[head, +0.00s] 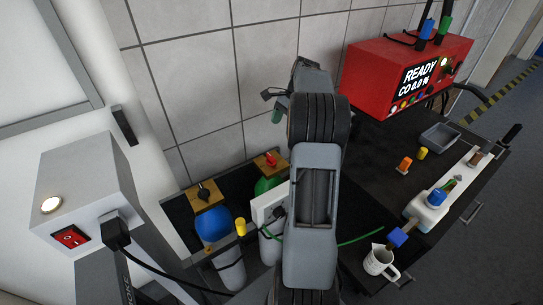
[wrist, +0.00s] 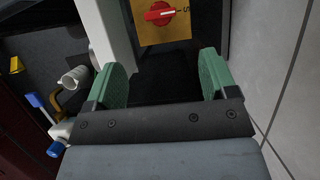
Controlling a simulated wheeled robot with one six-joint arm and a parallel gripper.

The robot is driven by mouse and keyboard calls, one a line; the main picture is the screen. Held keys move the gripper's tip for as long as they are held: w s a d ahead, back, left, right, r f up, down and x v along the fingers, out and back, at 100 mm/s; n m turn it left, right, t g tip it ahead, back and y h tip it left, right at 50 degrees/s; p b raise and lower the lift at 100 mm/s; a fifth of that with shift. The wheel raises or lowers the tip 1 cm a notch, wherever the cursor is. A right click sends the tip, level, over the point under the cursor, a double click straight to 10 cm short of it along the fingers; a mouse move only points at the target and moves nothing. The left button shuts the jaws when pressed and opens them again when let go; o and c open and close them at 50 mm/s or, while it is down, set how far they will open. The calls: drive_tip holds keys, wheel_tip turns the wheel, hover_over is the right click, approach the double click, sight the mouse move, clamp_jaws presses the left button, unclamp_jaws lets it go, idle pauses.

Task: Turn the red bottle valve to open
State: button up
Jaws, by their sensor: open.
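The red bottle valve (head: 270,159) is a red knob on a square wooden-coloured plate, above a green-topped bottle (head: 268,185). In the wrist view the red valve (wrist: 160,13) is at the top centre, its handle lying roughly sideways, with an "S" mark to its right. My gripper (wrist: 162,80) is open, with green finger pads wide apart and nothing between them. The valve lies beyond the fingertips, apart from them. In the head view my arm hides most of the gripper; one green fingertip (head: 277,115) shows at the arm's left.
A second plate with a black knob (head: 204,193) is left of the red valve, above a blue-topped bottle (head: 213,226). A white panel (head: 268,206) stands beside the bottles. The red analyser box (head: 405,72) reads READY. A white jug (head: 379,262) stands at the lower right.

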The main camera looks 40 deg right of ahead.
sight(271, 157)
drive_tip(key=x, duration=1.2)
drive_tip(key=shift+s+a+f, duration=0.1)
drive_tip(key=shift+f, duration=0.15)
drive_tip(key=c, duration=0.9)
drive_tip(key=shift+c, duration=0.2)
